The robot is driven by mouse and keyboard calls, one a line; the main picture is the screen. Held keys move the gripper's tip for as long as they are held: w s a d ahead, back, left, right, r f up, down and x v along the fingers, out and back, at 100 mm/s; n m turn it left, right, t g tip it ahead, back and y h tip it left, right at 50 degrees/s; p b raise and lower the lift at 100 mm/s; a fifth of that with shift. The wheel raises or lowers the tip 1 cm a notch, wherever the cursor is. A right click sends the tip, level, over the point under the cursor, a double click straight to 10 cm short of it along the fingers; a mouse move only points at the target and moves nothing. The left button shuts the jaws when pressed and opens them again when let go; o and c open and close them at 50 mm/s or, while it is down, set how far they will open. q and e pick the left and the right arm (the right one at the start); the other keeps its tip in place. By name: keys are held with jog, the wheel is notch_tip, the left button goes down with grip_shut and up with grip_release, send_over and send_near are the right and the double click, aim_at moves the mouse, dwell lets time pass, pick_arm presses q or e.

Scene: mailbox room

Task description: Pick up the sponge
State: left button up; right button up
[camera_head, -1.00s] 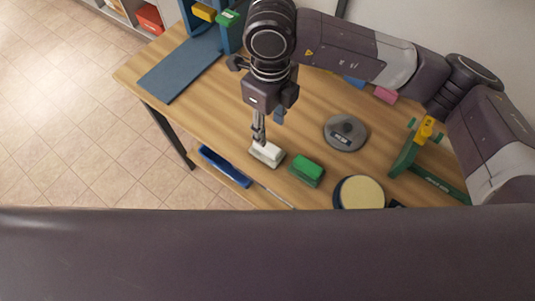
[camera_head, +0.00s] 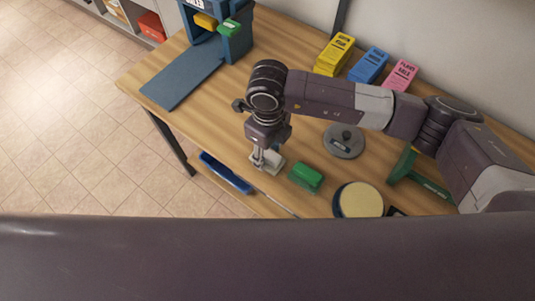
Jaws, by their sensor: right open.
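My right gripper (camera_head: 264,161) points down at a small white block (camera_head: 276,162) near the front edge of the table. The fingers are open and overlap the block in the picture, so I cannot tell whether they touch it. A green block (camera_head: 306,176) lies just right of it. A round yellow pad (camera_head: 361,200) sits in a dark dish farther right. I cannot tell for certain which of these is the sponge. My left gripper is not in view.
A round grey object (camera_head: 344,141) lies behind the green block. Yellow (camera_head: 334,55), blue (camera_head: 368,66) and pink (camera_head: 400,76) boxes stand at the back. A blue tray (camera_head: 226,173) is at the front edge. A blue ramp (camera_head: 184,76) lies at left. A green tool (camera_head: 403,167) is at right.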

aim_at(268, 153)
grip_shut()
dwell(0.3)
notch_tip(268, 153, up, 20)
jog(key=b, duration=0.4)
jog(key=shift+b, duration=0.35)
jog(key=c, duration=0.9)
grip_release()
jog(key=shift+c, duration=1)
